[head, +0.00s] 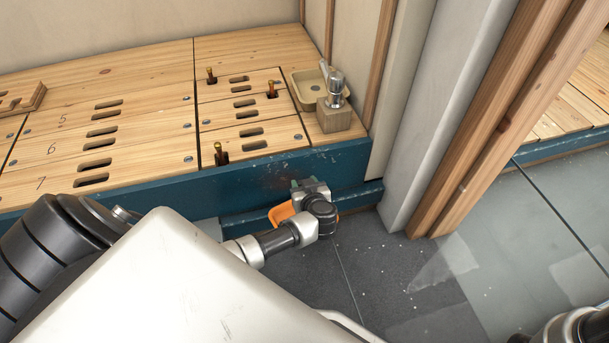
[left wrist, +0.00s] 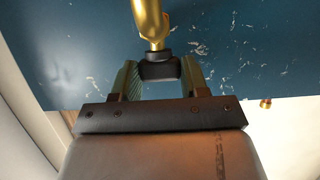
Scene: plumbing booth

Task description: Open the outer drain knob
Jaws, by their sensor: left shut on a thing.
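In the left wrist view a brass knob (left wrist: 149,20) with a black end (left wrist: 160,68) stands out in front of the blue panel (left wrist: 80,55). My left gripper (left wrist: 158,78) has one finger on each side of the black end and is shut on it. In the head view my left gripper (head: 311,186) is low at the blue front panel (head: 275,173) of the wooden deck, and it hides the knob there. Whether the knob has turned cannot be told. My right gripper is not in view; only a bit of dark and white arm shows at the bottom right.
The slotted wooden deck (head: 60,90) carries several small brass-topped pegs (head: 272,90). A chrome tap (head: 335,88) on a wood block (head: 333,117) stands beside a beige basin (head: 306,88). An orange object (head: 281,213) is partly behind my left arm. A wooden post (head: 500,110) rises at the right; grey floor is clear.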

